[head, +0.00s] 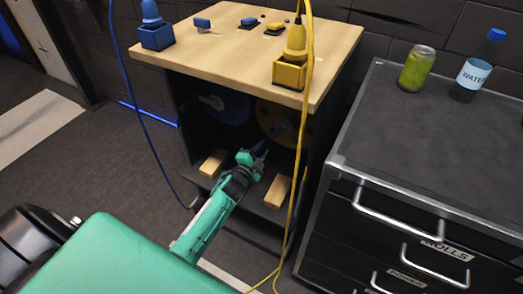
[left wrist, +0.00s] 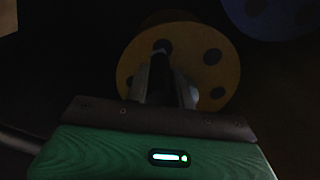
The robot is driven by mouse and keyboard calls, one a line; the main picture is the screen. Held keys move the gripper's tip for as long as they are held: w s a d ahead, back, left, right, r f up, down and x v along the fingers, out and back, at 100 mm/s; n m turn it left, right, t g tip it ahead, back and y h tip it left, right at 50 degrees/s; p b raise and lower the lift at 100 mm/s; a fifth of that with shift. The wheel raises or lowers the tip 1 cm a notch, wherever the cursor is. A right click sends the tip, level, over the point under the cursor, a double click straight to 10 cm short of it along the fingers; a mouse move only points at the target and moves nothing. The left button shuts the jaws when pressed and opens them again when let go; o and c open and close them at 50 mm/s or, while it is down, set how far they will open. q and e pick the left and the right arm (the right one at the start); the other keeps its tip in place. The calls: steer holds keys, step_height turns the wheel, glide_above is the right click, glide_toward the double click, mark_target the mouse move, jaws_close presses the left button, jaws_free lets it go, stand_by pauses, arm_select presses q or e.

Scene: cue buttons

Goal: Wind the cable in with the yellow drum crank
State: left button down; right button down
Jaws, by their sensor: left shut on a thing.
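The yellow drum (head: 275,118) sits in the dark space under the wooden table top, at the right. In the left wrist view the yellow drum (left wrist: 212,75) faces me, a disc with several dark round holes. My left gripper (head: 259,152) reaches in under the table in front of it. In the left wrist view my left gripper (left wrist: 165,75) has its fingers shut on the dark crank handle (left wrist: 163,58), which is mostly hidden between them. The yellow cable (head: 309,90) hangs from the yellow plug (head: 294,50) down to the floor. My right gripper is out of view.
A blue drum (head: 230,106) sits left of the yellow one. A blue cable (head: 133,92) hangs from a blue plug (head: 152,20). Wooden blocks (head: 278,191) lie on the lower shelf on both sides of my arm. A dark drawer cabinet (head: 425,145) with a can (head: 416,69) and bottle (head: 478,67) stands right.

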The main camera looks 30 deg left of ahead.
arm_select(q)
steer(key=c, duration=1.2)
jaws_free()
steer(key=shift+a+r, duration=0.1)
steer(key=shift+s, duration=0.3)
steer(key=s, duration=1.3)
steer(key=shift+a+p, duration=0.2)
steer(key=shift+p, duration=0.25)
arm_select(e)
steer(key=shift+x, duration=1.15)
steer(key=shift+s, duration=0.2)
